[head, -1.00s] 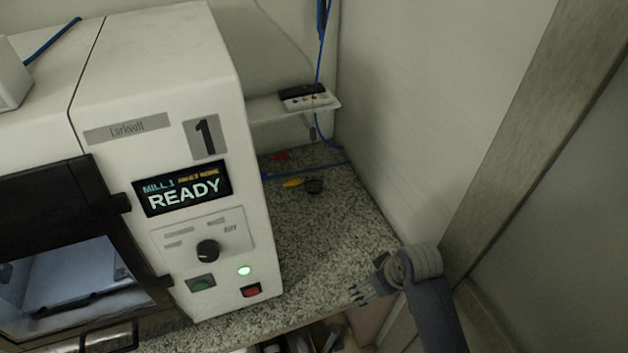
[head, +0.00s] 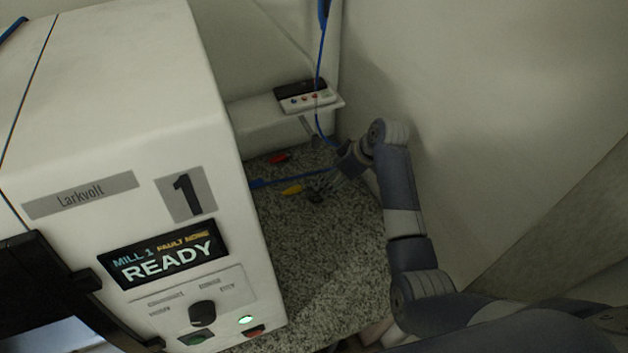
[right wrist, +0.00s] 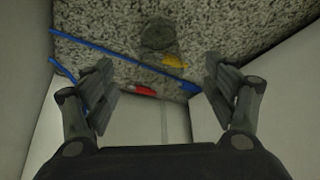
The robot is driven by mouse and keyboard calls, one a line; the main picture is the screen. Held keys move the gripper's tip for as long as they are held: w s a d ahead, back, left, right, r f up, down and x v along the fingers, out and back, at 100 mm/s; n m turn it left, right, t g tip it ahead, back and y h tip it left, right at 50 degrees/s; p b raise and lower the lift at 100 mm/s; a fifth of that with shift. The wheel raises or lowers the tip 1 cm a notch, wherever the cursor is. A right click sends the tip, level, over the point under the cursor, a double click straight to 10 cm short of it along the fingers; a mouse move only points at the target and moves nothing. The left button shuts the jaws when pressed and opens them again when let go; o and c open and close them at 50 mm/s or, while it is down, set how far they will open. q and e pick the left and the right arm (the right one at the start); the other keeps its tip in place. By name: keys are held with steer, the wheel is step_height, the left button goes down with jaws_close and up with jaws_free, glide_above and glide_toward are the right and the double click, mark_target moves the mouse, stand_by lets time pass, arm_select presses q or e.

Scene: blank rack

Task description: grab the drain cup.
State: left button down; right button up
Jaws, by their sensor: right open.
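The drain cup (head: 316,195) is a small dark round piece on the speckled countertop, in the corner beside the mill. In the right wrist view the drain cup (right wrist: 158,34) lies at the top middle, beyond the fingertips and between their lines. My right gripper (head: 326,180) is close to the cup in the head view and partly covers it. Its fingers stand wide apart and hold nothing in the right wrist view (right wrist: 160,75). My left gripper is in neither view.
A yellow-tipped tool (head: 291,190) lies just left of the cup, and a red one (head: 279,159) farther back. A blue cable (head: 285,181) crosses the counter. The white mill (head: 130,140) stands left, a wall right, and a shelf (head: 262,113) with a small box (head: 305,96) behind.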

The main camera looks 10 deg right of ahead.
mark_target(323, 200)
steer(key=x, duration=0.4)
steer(key=shift+s+a+f, duration=0.1)
steer(key=shift+s+a, duration=0.05)
steer(key=shift+s, duration=0.05)
steer(key=shift+w+f, duration=0.2)
steer(key=shift+f, duration=0.05)
steer(key=shift+w+a+f+p, duration=0.2)
steer(key=shift+f+p, duration=0.2)
steer(key=shift+f, duration=0.2)
steer(key=x, duration=0.3)
steer(key=shift+w+d, duration=0.1)
steer(key=shift+d, duration=0.05)
steer(key=shift+w+f, duration=0.1)
steer(key=shift+f, duration=0.3)
steer(key=c, duration=1)
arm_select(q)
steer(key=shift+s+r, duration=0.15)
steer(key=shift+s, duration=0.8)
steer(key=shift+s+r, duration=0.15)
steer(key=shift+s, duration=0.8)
arm_select(e)
steer(key=shift+c, duration=1.3)
